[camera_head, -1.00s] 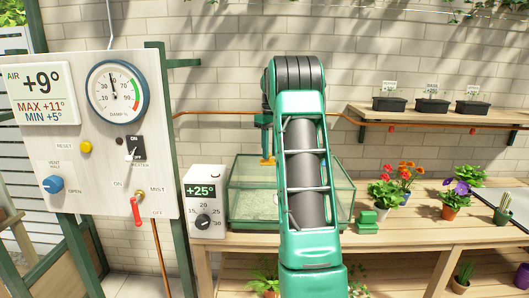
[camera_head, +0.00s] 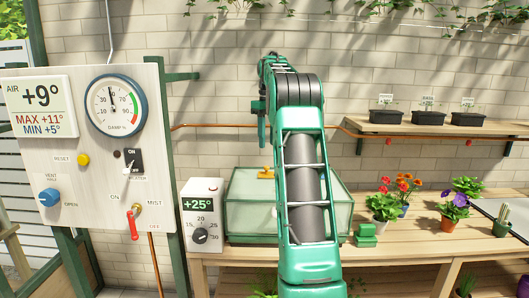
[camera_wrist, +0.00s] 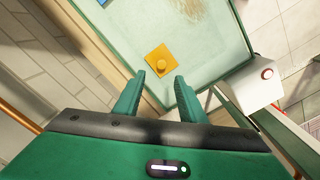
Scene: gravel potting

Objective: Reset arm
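My gripper (camera_wrist: 157,90) shows in the wrist view with its two green fingers apart and nothing between them. In the head view my arm rises in front of the workbench, and my gripper (camera_head: 262,133) hangs high at its end, seen edge-on before the brick wall. Below it is the glass propagator box (camera_head: 245,215), whose lid is on, with an orange knob (camera_head: 266,173) on top. The wrist view shows the same knob (camera_wrist: 159,61) just beyond the fingertips, apart from them. My arm hides the box's middle right part.
A control panel (camera_head: 85,230) stands at left, and a white thermostat (camera_head: 202,215) reading +25° is beside the box. Green blocks (camera_head: 366,235) and potted flowers (camera_head: 383,207) are on the bench at right. A wall shelf (camera_head: 440,129) holds black pots.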

